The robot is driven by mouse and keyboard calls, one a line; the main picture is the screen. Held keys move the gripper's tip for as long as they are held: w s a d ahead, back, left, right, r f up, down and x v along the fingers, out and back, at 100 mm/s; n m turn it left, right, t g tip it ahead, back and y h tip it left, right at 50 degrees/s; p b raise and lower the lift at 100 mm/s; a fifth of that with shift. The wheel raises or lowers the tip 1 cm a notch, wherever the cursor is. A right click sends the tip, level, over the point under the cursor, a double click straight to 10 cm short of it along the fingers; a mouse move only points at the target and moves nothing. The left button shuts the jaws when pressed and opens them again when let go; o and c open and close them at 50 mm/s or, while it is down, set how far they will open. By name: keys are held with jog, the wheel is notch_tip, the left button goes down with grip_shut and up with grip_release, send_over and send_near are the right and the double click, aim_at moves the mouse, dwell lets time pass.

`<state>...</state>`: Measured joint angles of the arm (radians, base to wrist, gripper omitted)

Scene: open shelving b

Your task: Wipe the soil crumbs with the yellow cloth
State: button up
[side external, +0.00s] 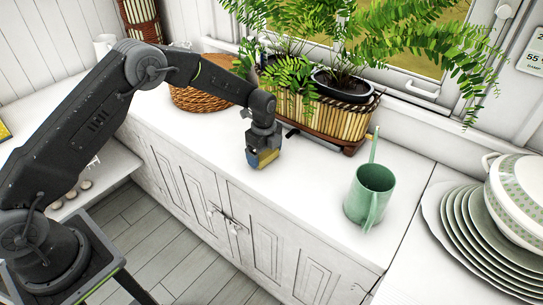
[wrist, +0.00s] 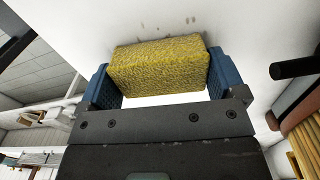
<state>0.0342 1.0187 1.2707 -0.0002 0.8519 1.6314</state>
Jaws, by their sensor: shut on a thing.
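My gripper (side external: 264,158) is low over the white counter, left of the green mug and in front of the planter. In the wrist view my gripper (wrist: 158,85) has its two blue fingers closed on the sides of the yellow cloth (wrist: 158,63), a thick, rough-textured block. In the side view only a small yellow part of the cloth (side external: 268,160) shows under the fingers. I cannot tell whether it touches the counter. Several small dark soil crumbs (wrist: 167,23) lie on the white surface just beyond the cloth in the wrist view.
A bamboo planter (side external: 310,112) with ferns stands behind my gripper by the window. A green mug (side external: 370,194) with a stick in it stands to the right. Stacked plates (side external: 480,235) and a lidded tureen (side external: 517,190) are at far right. A wicker basket (side external: 193,99) sits behind my arm.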

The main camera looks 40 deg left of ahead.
aim_at(285, 172)
jog(key=a, duration=0.3)
jog(key=shift+a, duration=0.15)
jog(key=shift+w+a, duration=0.1)
jog(key=shift+w, duration=0.05)
jog(key=shift+w+d, duration=0.35)
jog(key=shift+d, duration=5.1)
jog(key=shift+a, duration=5.4)
jog(key=shift+d, duration=5.6)
jog(key=shift+a, duration=5.5)
jog(key=shift+s+a, duration=0.1)
jog(key=shift+a, duration=0.1)
jog(key=shift+s, duration=0.5)
jog(key=shift+d, duration=5.6)
jog(key=shift+a, duration=5.4)
jog(key=shift+w+a+r, duration=0.1)
jog(key=shift+a+r, duration=0.05)
notch_tip(285, 172, up, 8)
